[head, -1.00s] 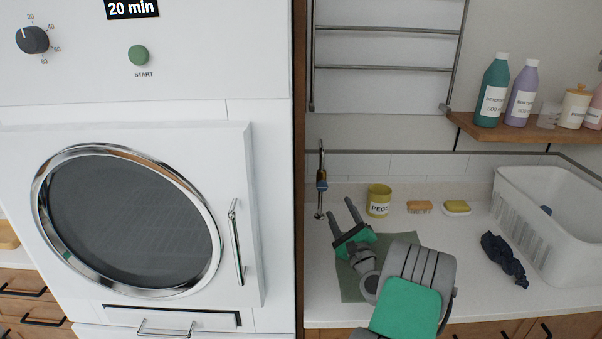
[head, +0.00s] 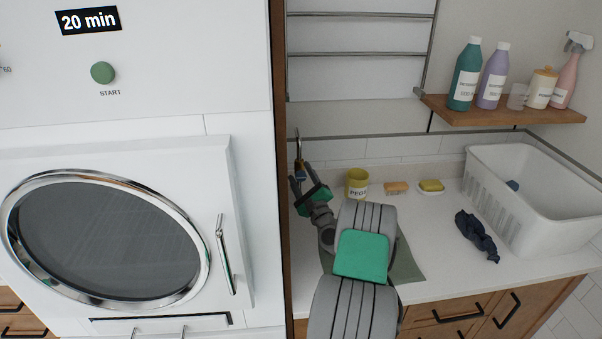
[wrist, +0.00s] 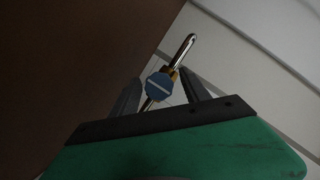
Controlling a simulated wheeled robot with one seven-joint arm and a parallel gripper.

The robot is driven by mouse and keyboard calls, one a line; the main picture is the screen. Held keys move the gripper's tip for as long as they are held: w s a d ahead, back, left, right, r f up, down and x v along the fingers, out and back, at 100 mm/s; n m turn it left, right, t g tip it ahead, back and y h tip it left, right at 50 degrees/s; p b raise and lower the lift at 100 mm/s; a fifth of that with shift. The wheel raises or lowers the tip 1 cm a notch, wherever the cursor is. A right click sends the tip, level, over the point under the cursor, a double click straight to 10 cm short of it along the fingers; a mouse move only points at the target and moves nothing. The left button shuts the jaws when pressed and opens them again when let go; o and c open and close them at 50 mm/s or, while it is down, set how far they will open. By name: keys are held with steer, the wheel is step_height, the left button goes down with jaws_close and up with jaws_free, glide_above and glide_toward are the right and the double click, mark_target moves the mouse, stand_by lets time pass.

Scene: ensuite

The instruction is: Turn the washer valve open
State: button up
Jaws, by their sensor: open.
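The washer valve (wrist: 159,86) shows in the wrist view as a blue round knob with a pale line across it, on a brass and metal pipe. My gripper (wrist: 160,92) is open, with one dark finger on each side of the knob. I cannot tell whether either finger touches it. In the head view the valve's pipe (head: 298,148) rises beside the wooden side panel at the counter's back left. My gripper (head: 299,178) is in front of it there and hides most of the knob.
The wooden panel (head: 280,100) stands close on the left, beside the white machine (head: 240,160). A yellow peg pot (head: 357,186), a brush (head: 396,188) and a soap dish (head: 431,192) stand right of my gripper. A dark cloth (head: 477,236) and white basket (head: 545,235) are farther right.

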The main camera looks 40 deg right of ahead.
jaws_close()
stand_by(0.6)
